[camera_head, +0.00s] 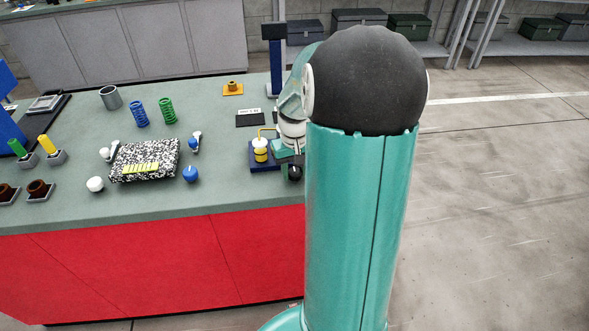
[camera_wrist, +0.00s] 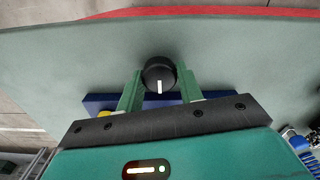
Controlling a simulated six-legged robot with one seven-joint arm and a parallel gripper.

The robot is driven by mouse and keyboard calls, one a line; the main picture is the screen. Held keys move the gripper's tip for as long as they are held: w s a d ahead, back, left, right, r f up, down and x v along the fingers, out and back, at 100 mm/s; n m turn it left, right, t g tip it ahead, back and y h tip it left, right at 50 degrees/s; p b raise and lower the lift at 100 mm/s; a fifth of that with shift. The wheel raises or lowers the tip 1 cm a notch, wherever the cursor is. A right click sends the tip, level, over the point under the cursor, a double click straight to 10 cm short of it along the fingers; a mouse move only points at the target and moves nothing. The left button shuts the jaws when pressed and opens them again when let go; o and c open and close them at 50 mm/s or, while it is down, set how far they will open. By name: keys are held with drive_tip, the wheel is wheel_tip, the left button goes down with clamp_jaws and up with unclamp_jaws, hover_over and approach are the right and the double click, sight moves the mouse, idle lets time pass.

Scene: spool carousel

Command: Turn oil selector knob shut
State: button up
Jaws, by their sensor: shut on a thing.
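The oil selector knob (camera_wrist: 159,73) is black and round with a white pointer line, which points toward my gripper's palm in the wrist view. My gripper (camera_wrist: 160,88) has its two green fingers on either side of the knob, shut on it. The knob (camera_head: 295,172) also shows in the head view at the right end of the bench, beside a blue base (camera_head: 264,162) with a yellow and white bottle-like part (camera_head: 261,150). My arm hides part of this area in the head view.
The grey-green bench top (camera_head: 220,190) has a speckled block (camera_head: 120,165), a blue ball-like part (camera_head: 190,174), a white ball (camera_head: 95,184), blue and green springs (camera_head: 167,110) and a grey cup (camera_head: 110,97) to the left. Bare floor lies right of the bench.

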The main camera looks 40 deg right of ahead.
sight(294, 171)
drive_tip(key=o, duration=1)
drive_tip(key=shift+c, duration=0.2)
drive_tip(key=shift+r, duration=0.15)
wheel_tip(294, 171, up, 14)
drive_tip(key=shift+f, duration=0.2)
drive_tip(key=s+a+r+n+t, duration=0.1)
drive_tip(key=s+a+t, duration=0.1)
drive_tip(key=a, duration=0.7)
drive_tip(key=s+a+r+n+t, duration=0.1)
drive_tip(key=s+a+n, duration=0.1)
drive_tip(key=s+a, duration=0.3)
drive_tip(key=s+a+r+n+t, duration=0.1)
drive_tip(key=s+a+t, duration=0.1)
drive_tip(key=a, duration=1.1)
drive_tip(key=shift+s+n+t, duration=0.3)
drive_tip(key=shift+s, duration=0.6)
